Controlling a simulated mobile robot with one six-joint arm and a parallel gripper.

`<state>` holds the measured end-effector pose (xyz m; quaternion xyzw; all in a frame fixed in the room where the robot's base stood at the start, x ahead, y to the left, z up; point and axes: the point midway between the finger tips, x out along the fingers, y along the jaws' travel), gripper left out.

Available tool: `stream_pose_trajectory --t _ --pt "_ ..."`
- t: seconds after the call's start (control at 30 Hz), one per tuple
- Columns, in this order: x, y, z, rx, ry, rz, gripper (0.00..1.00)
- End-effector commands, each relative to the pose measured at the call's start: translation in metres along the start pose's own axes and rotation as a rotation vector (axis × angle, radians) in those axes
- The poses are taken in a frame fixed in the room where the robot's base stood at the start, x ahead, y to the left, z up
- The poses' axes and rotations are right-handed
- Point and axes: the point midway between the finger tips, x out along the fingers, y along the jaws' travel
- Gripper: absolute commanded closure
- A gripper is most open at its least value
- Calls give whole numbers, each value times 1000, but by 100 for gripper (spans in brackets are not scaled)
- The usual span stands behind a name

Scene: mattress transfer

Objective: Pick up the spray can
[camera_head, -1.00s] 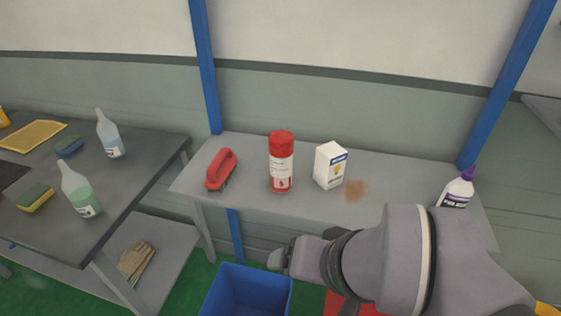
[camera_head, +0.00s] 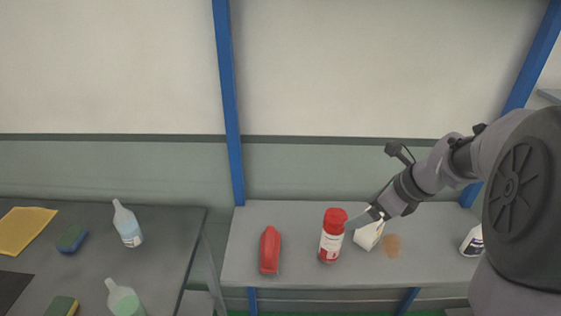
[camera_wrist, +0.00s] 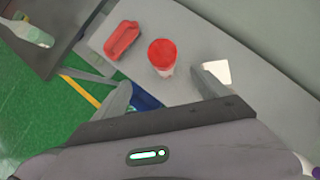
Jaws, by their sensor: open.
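The spray can (camera_head: 331,240) has a red cap and a white and red body. It stands upright on the grey shelf table, between the red brush and the white carton. It also shows from above in the wrist view (camera_wrist: 163,56), ahead of the jaws. My gripper (camera_head: 362,219) reaches in from the right, just right of the can near cap height, partly in front of the carton. In the wrist view my gripper (camera_wrist: 160,84) is open, its two fingers wide apart with nothing held. I cannot tell whether a finger touches the can.
A red brush (camera_head: 270,250) lies left of the can. A white carton (camera_head: 369,236) stands close on its right, beside a brown stain (camera_head: 392,246). A purple-and-white bottle (camera_head: 473,242) is farther right. A dark table (camera_head: 165,265) at left holds bottles and sponges.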

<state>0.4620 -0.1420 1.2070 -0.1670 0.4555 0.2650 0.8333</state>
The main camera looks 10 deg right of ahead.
Motion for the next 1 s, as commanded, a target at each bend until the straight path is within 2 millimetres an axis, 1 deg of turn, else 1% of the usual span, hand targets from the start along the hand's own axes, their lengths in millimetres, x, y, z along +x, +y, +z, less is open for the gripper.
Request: stream_pose_trajectory --t 0.03,0.07,0.17,0.2,0.3,0.4,0.5,0.67,0.77,0.8,0.9,1.0 --pt "2 -7 -3 47 -3 1 15" --pt "7 -9 -4 62 -6 2 15" --pt "37 -8 -7 69 -6 4 15" --pt "51 -8 -8 68 -5 5 15" --pt "82 -7 -8 66 -5 5 15" --pt "107 -7 -7 64 -4 4 15" --pt "121 -7 -6 63 -5 2 15" --pt "135 -6 -7 62 -4 3 15" --pt "154 -4 -10 61 -4 3 15" --pt "163 -2 -12 62 -4 4 15" --pt "178 -3 -10 61 -4 3 15" --pt "178 -3 -9 62 -4 2 15"
